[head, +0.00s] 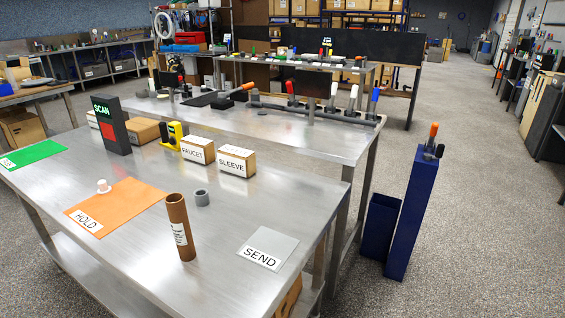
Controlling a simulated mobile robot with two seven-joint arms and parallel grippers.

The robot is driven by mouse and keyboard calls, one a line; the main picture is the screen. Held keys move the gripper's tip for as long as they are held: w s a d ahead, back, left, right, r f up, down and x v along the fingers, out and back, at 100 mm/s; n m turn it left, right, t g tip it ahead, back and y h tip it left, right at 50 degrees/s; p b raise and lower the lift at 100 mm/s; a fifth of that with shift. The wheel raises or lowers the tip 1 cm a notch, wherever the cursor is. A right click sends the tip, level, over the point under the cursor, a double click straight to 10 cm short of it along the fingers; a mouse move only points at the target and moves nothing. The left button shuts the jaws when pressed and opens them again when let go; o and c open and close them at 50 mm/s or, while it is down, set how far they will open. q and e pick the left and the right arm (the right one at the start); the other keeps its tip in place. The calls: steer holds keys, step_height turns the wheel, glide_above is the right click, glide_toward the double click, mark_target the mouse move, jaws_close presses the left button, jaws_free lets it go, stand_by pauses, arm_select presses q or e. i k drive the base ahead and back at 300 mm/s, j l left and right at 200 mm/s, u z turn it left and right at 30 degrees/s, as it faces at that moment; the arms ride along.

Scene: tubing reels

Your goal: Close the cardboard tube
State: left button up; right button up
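A brown cardboard tube (178,222) with a white printed label stands upright near the front of the steel table, between the orange HOLD mat and the grey SEND mat. Its upper end looks open; its lower end is against the table and hidden. A small white cap (103,186) sits on the orange HOLD mat (125,205), left of the tube and apart from it. A short grey ring-like piece (202,198) stands on the bare table just right of and behind the tube. Neither of my grippers is in view.
The grey SEND mat (287,247) is empty at the front right. A green mat (32,155) lies far left. Behind stand the SCAN stand (112,130), a yellow device (174,140), and FAUCET (197,150) and SLEEVE (236,160) boxes. Blue bins (409,222) stand on the floor right.

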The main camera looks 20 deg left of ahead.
mark_target(178, 217)
steer(key=u, duration=1.4)
